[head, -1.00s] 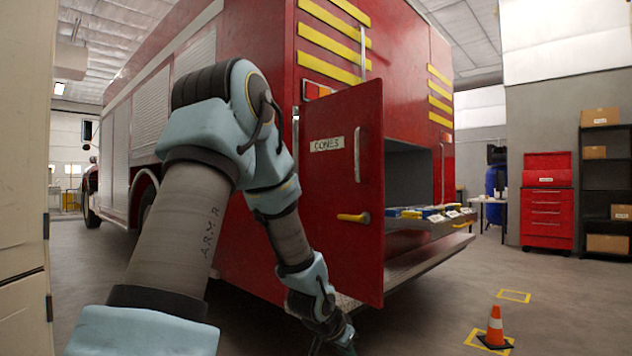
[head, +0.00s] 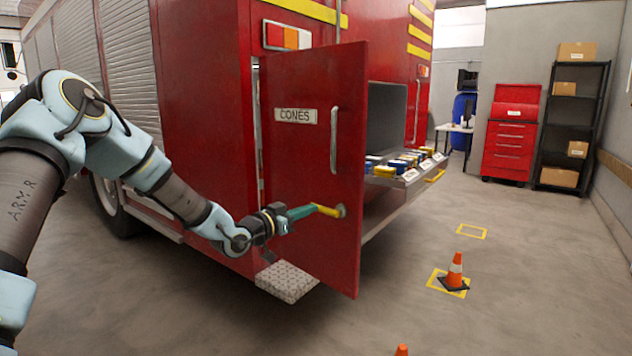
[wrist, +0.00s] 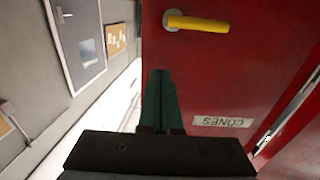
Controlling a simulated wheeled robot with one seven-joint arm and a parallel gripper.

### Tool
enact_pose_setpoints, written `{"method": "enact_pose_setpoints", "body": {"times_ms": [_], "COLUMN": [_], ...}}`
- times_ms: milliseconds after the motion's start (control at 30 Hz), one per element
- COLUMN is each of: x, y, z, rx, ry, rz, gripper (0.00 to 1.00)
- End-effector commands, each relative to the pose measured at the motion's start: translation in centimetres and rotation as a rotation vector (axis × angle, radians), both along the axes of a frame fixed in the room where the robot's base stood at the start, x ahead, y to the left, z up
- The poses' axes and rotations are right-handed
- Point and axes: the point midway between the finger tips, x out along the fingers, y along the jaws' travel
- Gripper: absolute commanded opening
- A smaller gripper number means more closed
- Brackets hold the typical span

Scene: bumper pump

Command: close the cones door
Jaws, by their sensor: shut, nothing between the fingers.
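The red cones door (head: 300,165) stands swung open at the rear corner of the fire engine, hinged on its left edge. It has a white CONES label (head: 295,116), a pale vertical bar (head: 334,140) and a yellow lever handle (head: 328,210). My gripper (head: 312,208) has its green fingers together and empty, beside the free end of the lever in the head view. In the wrist view the fingertips (wrist: 160,74) point at the door face, with the yellow handle (wrist: 200,23) beyond them. I cannot tell whether they touch the door.
The open compartment (head: 386,120) behind the door has a pulled-out tray (head: 412,176) with several blue and yellow items. A step plate (head: 287,281) juts out below the door. An orange cone (head: 455,270) stands in a yellow floor square. The floor to the right is mostly clear.

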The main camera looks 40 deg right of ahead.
Motion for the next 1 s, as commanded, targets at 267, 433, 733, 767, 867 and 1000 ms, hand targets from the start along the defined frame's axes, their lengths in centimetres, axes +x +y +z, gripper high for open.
{"method": "enact_pose_setpoints", "body": {"times_ms": [267, 433, 733, 767, 867, 1000], "x": [0.2, 0.7, 1.4, 1.5, 1.6, 1.7], "y": [-3.5, -7.0, -12.2, -12.5, -13.3, -13.8], "z": [0.3, 0.4, 0.3, 0.3, 0.2, 0.1], "rx": [-0.005, -0.005, -0.003, -0.004, -0.003, -0.003], "ry": [0.000, 0.001, 0.002, 0.001, 0.001, 0.000], "rz": [-0.004, -0.003, 0.000, 0.000, -0.001, -0.001], "gripper": [0.00, 0.00, 0.00, 0.00, 0.00, 0.00]}}
